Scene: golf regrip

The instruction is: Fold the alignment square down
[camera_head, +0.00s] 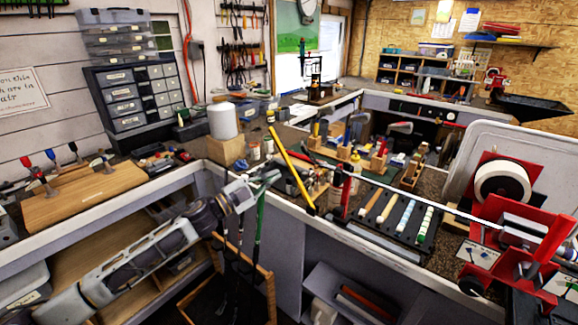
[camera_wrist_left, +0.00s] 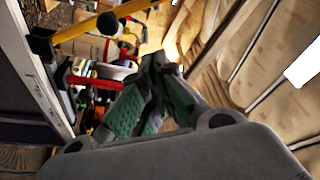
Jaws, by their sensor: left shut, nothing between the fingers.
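A yellow bar (camera_head: 290,168), which looks to be the alignment square, stands tilted up at the bench's front edge. Its lower end meets a dark block (camera_head: 310,208) near the club shaft, and its upper end leans left. In the left wrist view the yellow bar (camera_wrist_left: 100,21) crosses the top left, with the black block (camera_wrist_left: 40,43) at its end. My left gripper (camera_head: 272,178) is just left of the bar in the head view. Its green-padded fingers (camera_wrist_left: 158,64) are shut and empty, apart from the bar in the wrist view. My right gripper is not in view.
A club shaft (camera_head: 400,206) runs from a red post (camera_head: 346,188) to the red vise (camera_head: 510,236). Clubs stand in a wooden rack (camera_head: 266,290) below my left gripper. A wooden board (camera_head: 85,195) lies at left.

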